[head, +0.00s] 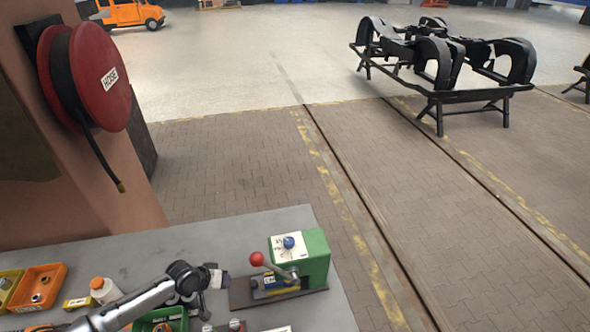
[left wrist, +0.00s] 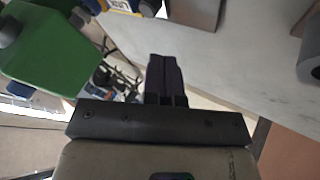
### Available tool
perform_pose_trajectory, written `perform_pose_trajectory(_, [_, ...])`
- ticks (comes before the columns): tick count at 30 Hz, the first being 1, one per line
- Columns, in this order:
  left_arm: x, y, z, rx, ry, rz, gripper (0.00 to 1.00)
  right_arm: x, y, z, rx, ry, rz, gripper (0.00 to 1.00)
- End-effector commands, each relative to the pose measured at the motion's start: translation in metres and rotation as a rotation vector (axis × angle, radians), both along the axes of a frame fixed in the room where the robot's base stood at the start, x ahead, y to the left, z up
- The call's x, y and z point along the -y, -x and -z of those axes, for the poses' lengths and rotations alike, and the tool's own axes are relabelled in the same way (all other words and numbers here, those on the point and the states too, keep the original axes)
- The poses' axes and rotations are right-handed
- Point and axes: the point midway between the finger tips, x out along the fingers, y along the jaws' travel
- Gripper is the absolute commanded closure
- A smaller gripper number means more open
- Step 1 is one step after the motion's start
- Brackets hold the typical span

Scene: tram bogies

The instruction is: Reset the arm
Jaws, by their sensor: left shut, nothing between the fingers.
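My left arm reaches in from the lower left in the head view, over the grey workbench (head: 180,245). Its gripper (head: 217,279) is just left of the green bench device (head: 314,258), which has a red-knobbed lever (head: 257,259) and a blue knob (head: 289,242) on top. In the left wrist view the two dark fingers (left wrist: 165,75) are together and empty. A green body (left wrist: 45,60) shows at the left of that view, apart from the fingers. My right gripper is not in view.
An orange bin (head: 38,288), a white bottle (head: 103,290) and a green bin (head: 160,319) stand on the bench. A red hose reel (head: 100,77) hangs on the pillar. A black bogie frame (head: 440,92) stands over floor rails.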

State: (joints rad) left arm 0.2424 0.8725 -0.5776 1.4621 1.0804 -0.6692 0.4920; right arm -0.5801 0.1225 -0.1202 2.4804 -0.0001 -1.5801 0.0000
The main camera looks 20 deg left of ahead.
Motion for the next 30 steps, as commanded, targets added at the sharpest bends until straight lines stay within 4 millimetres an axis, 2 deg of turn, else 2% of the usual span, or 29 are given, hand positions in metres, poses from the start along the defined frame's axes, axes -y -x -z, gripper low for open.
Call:
perform_pose_trajectory(5, [0.000,0.000,0.000,0.006,-0.012,0.018,1.00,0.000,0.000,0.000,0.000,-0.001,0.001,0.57])
perform_pose_trajectory(8, [-0.001,0.008,0.005,-0.031,-0.061,0.083,1.00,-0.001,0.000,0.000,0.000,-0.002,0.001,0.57])
perform_pose_trajectory(11, [-0.009,0.021,0.014,-0.101,-0.182,0.188,1.00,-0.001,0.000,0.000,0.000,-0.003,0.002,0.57])
perform_pose_trajectory(14, [-0.006,0.032,0.008,-0.146,-0.350,0.349,1.00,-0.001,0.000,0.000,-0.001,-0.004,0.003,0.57])
perform_pose_trajectory(17, [0.000,0.032,-0.021,-0.143,-0.542,0.497,1.00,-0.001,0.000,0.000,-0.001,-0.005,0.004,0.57])
perform_pose_trajectory(21, [0.038,0.024,-0.077,-0.059,-0.758,0.622,1.00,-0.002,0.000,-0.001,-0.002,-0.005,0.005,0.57])
perform_pose_trajectory(23, [0.061,0.030,-0.100,-0.017,-0.823,0.647,1.00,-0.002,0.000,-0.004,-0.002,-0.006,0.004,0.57])
perform_pose_trajectory(26, [0.099,0.055,-0.137,0.051,-0.883,0.633,1.00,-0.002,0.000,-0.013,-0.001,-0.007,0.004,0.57])
perform_pose_trajectory(30, [0.139,0.115,-0.176,0.118,-0.824,0.510,1.00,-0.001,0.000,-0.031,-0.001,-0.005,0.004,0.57])
